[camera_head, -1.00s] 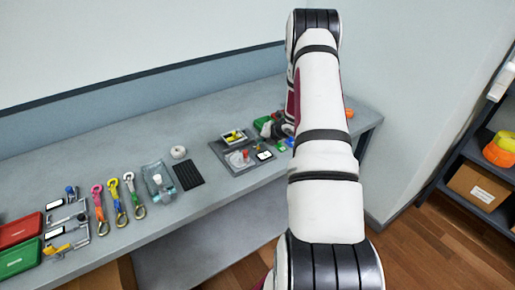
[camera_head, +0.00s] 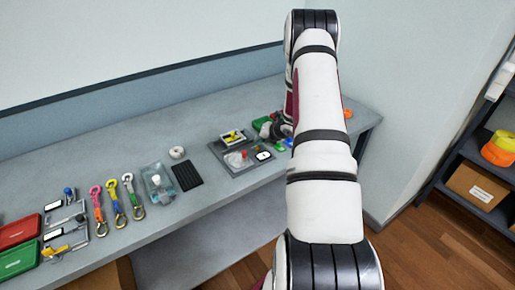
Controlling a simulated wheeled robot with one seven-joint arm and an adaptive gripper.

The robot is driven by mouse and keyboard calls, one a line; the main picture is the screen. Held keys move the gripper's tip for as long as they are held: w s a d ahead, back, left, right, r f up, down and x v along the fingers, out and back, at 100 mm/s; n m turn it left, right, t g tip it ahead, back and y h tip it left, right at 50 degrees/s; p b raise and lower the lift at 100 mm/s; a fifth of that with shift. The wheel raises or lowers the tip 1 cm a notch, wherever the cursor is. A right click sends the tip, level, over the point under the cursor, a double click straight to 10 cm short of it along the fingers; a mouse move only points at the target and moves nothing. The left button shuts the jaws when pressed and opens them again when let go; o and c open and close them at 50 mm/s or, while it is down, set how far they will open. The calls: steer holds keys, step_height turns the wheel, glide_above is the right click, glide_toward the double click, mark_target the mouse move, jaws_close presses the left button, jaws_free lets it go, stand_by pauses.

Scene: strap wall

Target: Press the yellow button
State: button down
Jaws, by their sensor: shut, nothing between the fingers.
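A grey panel (camera_head: 216,148) lies on the bench left of my arm. A small yellow part (camera_head: 233,136) sits in a dark-framed block at its back; it is too small to tell surely whether it is the yellow button. A red knob on a clear round base and a white-faced dark block (camera_head: 263,155) are at the panel's front.
Green, blue and red items lie around my gripper, partly behind my arm. To the left are a black ribbed pad (camera_head: 187,176), a white roll (camera_head: 177,152), a clear bottle (camera_head: 157,182), several coloured straps and a latch fixture with a yellow handle (camera_head: 56,251). A wall rises behind the bench.

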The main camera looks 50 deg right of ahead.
mark_target(259, 149)
stand_by(0.4)
steer(key=shift+f, duration=0.4)
steer(key=shift+f, duration=0.4)
stand_by(0.6)
stand_by(0.4)
steer(key=shift+r+p, duration=0.4)
steer(key=shift+r, duration=0.4)
steer(key=shift+r+p, duration=0.7)
steer(key=shift+r, duration=0.75)
steer(key=shift+r+p, duration=0.45)
steer(key=shift+r, duration=0.65)
